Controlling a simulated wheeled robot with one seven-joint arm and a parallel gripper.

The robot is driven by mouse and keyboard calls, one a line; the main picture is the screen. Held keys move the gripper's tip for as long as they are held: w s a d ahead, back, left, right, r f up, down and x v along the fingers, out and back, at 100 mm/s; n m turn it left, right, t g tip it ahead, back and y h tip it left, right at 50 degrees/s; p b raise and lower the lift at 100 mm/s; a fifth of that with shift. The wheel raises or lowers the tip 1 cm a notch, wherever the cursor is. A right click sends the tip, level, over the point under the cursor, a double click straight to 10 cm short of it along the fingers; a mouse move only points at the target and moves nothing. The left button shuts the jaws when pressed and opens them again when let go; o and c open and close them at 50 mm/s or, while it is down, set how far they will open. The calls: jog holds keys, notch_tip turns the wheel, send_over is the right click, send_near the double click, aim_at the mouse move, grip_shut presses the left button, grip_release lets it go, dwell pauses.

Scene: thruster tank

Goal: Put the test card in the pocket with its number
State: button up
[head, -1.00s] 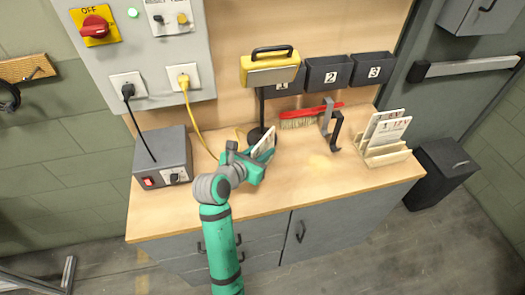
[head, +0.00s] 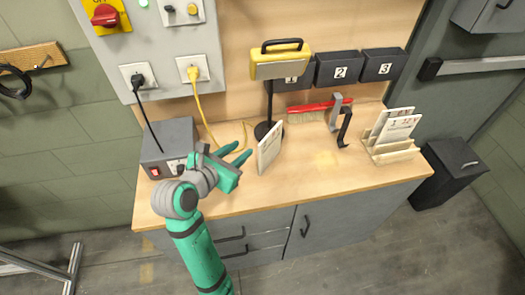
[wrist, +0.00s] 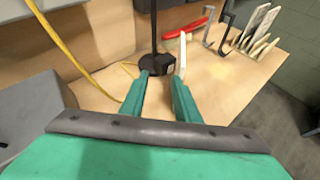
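A white test card (head: 269,148) stands on edge, slightly tilted, on the bench beside the lamp base. Its number cannot be read. In the wrist view the card (wrist: 182,55) shows as a thin white edge just beyond my fingertips. My gripper (head: 239,152) is open and empty, just left of the card and apart from it. Both fingers show spread in the wrist view (wrist: 161,82). On the back wall are dark pockets numbered 1 (head: 291,87), 2 (head: 340,70) and 3 (head: 383,65). The yellow lamp head (head: 281,62) partly covers pocket 1.
A wooden rack (head: 391,152) with more cards stands at the right. A grey power box (head: 168,145) with cables is at the left. The bench's front middle is clear.

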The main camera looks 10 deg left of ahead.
jog(key=w+a+r+n+g+y, duration=0.1)
jog(key=w+a+r+y, duration=0.1)
jog(key=a+r+y, duration=0.5)
jog(key=w+a+r+n+y, duration=0.15)
jog(key=a+r, duration=0.25)
jog(key=a, duration=0.6)
jog(key=m+g+h, duration=0.2)
jog(key=g+h, duration=0.4)
jog(key=g, duration=0.2)
send_near(272, 146)
jog(key=s+a+f, duration=0.4)
jog(key=s+f, duration=0.2)
jog(key=s, duration=0.2)
jog(key=shift+y, duration=0.25)
jog(key=shift+w+d+f, duration=0.75)
jog(key=shift+w+d, duration=0.2)
jog(key=shift+w, duration=1)
jog(key=shift+w+d+f, duration=0.75)
jog(key=shift+w+d, duration=0.2)
jog(key=shift+w, duration=1)
jog(key=shift+w+d+f, duration=0.75)
jog(key=shift+w+d, duration=0.2)
jog(key=shift+w, duration=1)
jog(key=shift+d, duration=0.1)
